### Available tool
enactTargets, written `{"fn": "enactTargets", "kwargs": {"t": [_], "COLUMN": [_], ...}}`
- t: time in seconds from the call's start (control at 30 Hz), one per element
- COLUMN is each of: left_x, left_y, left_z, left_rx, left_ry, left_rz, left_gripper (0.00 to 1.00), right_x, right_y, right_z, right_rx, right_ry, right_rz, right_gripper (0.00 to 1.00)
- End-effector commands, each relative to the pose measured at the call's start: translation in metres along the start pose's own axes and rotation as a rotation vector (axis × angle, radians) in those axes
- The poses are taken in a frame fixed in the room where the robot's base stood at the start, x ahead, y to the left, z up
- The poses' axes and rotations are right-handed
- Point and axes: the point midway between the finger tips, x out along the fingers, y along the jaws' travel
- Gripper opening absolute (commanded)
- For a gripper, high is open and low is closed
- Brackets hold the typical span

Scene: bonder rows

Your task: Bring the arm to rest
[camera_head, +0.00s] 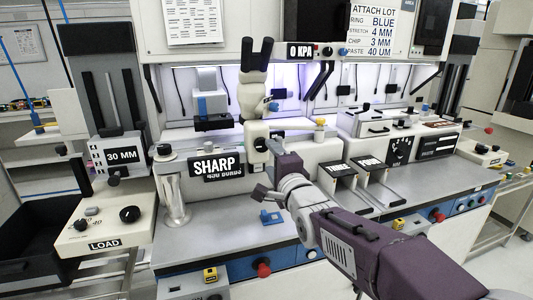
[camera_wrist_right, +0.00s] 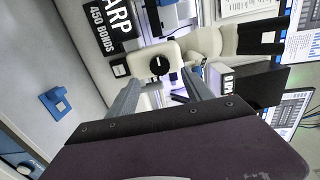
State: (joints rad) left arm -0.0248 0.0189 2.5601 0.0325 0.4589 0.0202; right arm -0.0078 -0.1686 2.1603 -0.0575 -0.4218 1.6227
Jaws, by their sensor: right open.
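My purple and grey right arm (camera_head: 375,240) reaches in from the lower right of the head view, over the grey bench. Its right gripper (camera_head: 262,192) is in front of the bonder's white column and beside the SHARP sign (camera_head: 217,168). In the right wrist view the two grey fingers (camera_wrist_right: 160,78) stand apart with nothing held between them. Beyond them is a white machine head with a black knob (camera_wrist_right: 159,66). My left gripper is not in view.
A small blue block (camera_head: 270,217) lies on the bench below the gripper; it also shows in the right wrist view (camera_wrist_right: 57,103). A metal cylinder (camera_head: 173,195) stands left. Two lidded slots (camera_head: 358,180) are right. The LOAD unit (camera_head: 100,225) and a black bin (camera_head: 40,235) are far left.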

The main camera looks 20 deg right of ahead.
Motion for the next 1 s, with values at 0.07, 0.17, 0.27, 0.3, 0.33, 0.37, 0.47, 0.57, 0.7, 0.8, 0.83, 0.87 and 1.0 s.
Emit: {"fn": "enactTargets", "kwargs": {"t": [0.07,0.17,0.27,0.3,0.33,0.37,0.47,0.57,0.7,0.8,0.83,0.87,1.0], "left_x": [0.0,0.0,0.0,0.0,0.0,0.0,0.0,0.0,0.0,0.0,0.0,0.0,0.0], "left_y": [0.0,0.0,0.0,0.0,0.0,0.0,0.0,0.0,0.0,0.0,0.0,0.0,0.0], "left_z": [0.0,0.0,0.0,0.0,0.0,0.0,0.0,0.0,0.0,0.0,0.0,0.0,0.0], "left_rx": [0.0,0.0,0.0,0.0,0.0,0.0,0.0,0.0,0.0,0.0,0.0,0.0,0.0], "left_ry": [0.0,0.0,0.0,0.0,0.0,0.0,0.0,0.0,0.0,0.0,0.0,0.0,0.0], "left_rz": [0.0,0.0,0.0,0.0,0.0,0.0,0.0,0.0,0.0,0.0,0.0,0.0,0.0], "left_gripper": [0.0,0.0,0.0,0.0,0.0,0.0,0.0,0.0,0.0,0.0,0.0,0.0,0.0], "right_x": [-0.007,-0.011,-0.011,-0.01,-0.01,-0.01,-0.005,-0.004,-0.038,-0.084,-0.1,-0.114,-0.186], "right_y": [0.0,0.0,0.0,0.0,0.0,0.0,0.016,0.076,0.2,0.271,0.288,0.303,0.35], "right_z": [0.0,0.0,0.0,0.0,0.0,0.0,0.002,0.003,0.002,0.002,0.003,0.003,0.005], "right_rx": [0.0,0.0,0.001,0.001,0.001,0.001,0.002,-0.001,-0.235,-0.465,-0.531,-0.595,-0.863], "right_ry": [0.0,0.0,0.0,0.0,0.0,0.0,-0.003,-0.003,-0.062,-0.195,-0.247,-0.304,-0.62], "right_rz": [0.0,0.0,0.0,0.001,0.001,0.001,0.035,0.177,0.547,0.798,0.864,0.922,1.127], "right_gripper": [0.59,0.59,0.59,0.59,0.59,0.59,0.59,0.59,0.59,0.59,0.59,0.59,0.59]}}
